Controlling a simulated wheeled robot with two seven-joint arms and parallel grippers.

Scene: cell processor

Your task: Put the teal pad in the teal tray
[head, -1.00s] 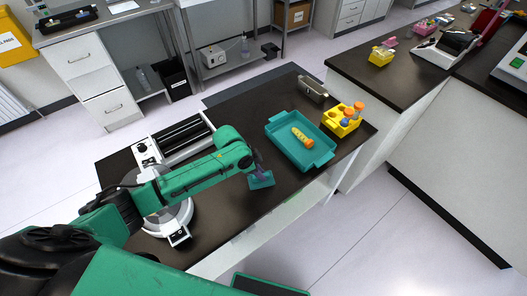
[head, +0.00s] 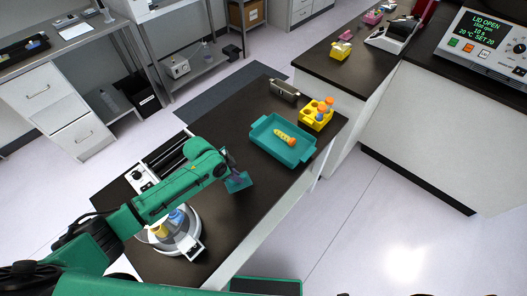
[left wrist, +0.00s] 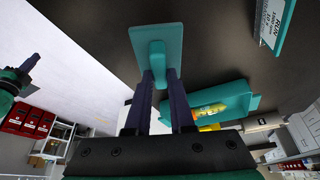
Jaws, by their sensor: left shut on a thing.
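The teal pad (head: 239,182) is a flat square held at the tip of my left gripper (head: 230,166), over the dark table. In the left wrist view the pad (left wrist: 158,42) has a small teal handle, and the purple fingers of my left gripper (left wrist: 165,88) are closed on that handle. The teal tray (head: 268,147) sits on the table to the right of the gripper, apart from it. A yellow-orange tube lies in the tray (head: 285,138). The tray also shows in the left wrist view (left wrist: 235,101).
A yellow rack (head: 314,116) with orange-capped tubes stands beyond the tray, and a grey metal holder (head: 284,89) stands behind it. A round white device (head: 190,240) is near my left arm. Dark table surface lies bare between the pad and tray.

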